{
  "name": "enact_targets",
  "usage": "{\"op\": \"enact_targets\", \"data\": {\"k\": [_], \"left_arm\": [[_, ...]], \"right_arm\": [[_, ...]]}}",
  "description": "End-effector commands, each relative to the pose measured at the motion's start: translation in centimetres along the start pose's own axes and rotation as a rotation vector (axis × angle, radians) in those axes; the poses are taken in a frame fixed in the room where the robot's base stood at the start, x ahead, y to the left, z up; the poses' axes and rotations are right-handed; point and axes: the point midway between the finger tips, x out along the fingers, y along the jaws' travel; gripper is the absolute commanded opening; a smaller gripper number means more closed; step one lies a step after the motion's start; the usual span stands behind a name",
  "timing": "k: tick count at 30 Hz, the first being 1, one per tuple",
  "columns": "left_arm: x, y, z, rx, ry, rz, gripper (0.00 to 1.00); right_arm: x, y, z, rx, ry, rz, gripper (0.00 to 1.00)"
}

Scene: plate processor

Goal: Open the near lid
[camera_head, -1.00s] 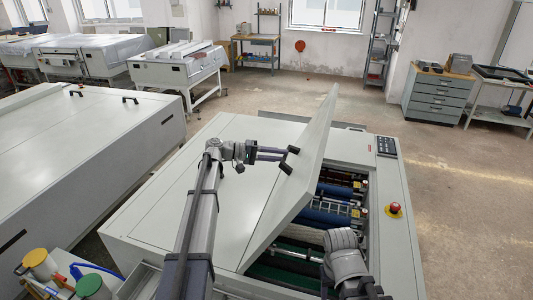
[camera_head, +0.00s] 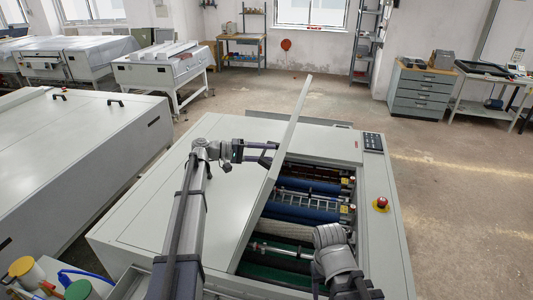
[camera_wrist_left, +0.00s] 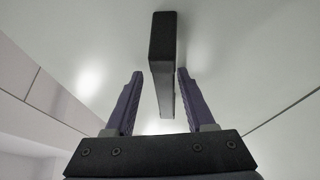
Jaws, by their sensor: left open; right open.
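The near lid (camera_head: 270,177) of the plate processor stands raised, close to upright, seen nearly edge-on in the head view. Rollers (camera_head: 305,212) show in the opening to its right. My left gripper (camera_head: 274,151) is at the lid's left face. In the left wrist view the open left gripper (camera_wrist_left: 158,92) has its fingers on either side of the lid's black handle (camera_wrist_left: 162,60), with gaps visible on both sides. My right arm (camera_head: 336,262) reaches in over the front of the opening; its gripper's fingers are not visible.
A control panel (camera_head: 373,142) and a red emergency button (camera_head: 381,203) sit on the machine's right edge. Another closed machine (camera_head: 80,150) stands at left. A small cart with pots (camera_head: 28,272) is at the lower left. Open floor lies at right.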

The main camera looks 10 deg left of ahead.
Motion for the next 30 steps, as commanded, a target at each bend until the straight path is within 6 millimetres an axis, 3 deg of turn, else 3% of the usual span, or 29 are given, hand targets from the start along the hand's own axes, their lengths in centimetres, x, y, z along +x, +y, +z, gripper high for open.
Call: {"op": "enact_targets", "data": {"k": [13, 30], "left_arm": [[-6.7, 0.1, -0.1, 0.0, 0.006, 0.002, 0.55], [-7.5, 0.0, -0.1, 0.0, 0.004, 0.003, 0.55]], "right_arm": [[-1.1, 0.1, 0.1, -0.001, -0.001, 0.0, 0.55], [-1.2, 0.1, 0.1, -0.001, -0.001, 0.0, 0.55]]}}
